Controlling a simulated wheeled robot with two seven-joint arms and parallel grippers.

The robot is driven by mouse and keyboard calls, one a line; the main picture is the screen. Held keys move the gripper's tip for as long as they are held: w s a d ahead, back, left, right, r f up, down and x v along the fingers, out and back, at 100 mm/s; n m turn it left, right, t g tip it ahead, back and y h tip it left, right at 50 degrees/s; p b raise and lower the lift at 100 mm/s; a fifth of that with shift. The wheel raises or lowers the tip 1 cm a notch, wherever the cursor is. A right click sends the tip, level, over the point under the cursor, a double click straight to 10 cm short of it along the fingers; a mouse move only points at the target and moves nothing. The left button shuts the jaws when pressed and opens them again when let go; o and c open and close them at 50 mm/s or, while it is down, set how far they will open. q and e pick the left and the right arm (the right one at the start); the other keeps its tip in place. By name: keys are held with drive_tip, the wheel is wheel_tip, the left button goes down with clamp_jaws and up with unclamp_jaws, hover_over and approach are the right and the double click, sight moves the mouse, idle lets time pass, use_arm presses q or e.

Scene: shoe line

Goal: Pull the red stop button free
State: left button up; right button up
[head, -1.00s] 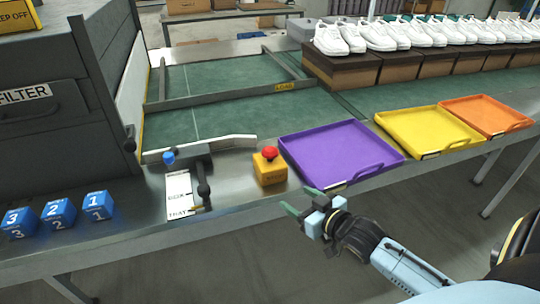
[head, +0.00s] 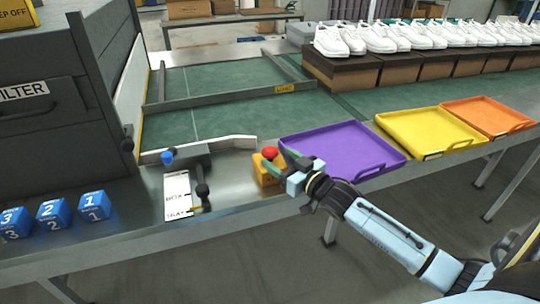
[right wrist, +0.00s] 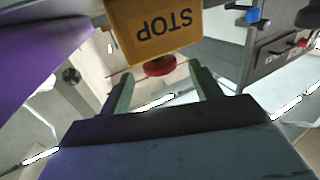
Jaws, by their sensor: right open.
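The red stop button (head: 270,153) sits on top of a yellow box (head: 264,174) on the metal table edge, left of the purple tray. In the right wrist view the red button (right wrist: 160,66) shows beside the yellow box (right wrist: 155,28) marked STOP, upside down. My right gripper (head: 276,163) is at the box, its green fingers close to the button. In the right wrist view the open fingers (right wrist: 163,88) stand either side of the button's line, with a gap between them and the button. My left gripper is not in view.
The purple tray (head: 340,151) stands close right of the box, then yellow (head: 432,132) and orange (head: 487,117) trays. A lever and white label card (head: 178,194) lie left. Blue numbered cubes (head: 52,214) stand at far left.

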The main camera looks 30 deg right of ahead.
sight(270, 149)
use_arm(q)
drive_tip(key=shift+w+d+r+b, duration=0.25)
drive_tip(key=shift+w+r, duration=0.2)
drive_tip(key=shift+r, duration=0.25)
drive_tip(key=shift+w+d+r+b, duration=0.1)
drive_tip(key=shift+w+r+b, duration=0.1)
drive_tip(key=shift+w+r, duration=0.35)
use_arm(e)
drive_tip(key=shift+w+a, duration=0.2)
drive_tip(key=shift+w, duration=0.95)
drive_tip(key=shift+w+a, duration=0.15)
drive_tip(key=shift+w, duration=1)
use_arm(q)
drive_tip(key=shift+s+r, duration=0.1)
use_arm(e)
drive_tip(key=shift+c, duration=0.3)
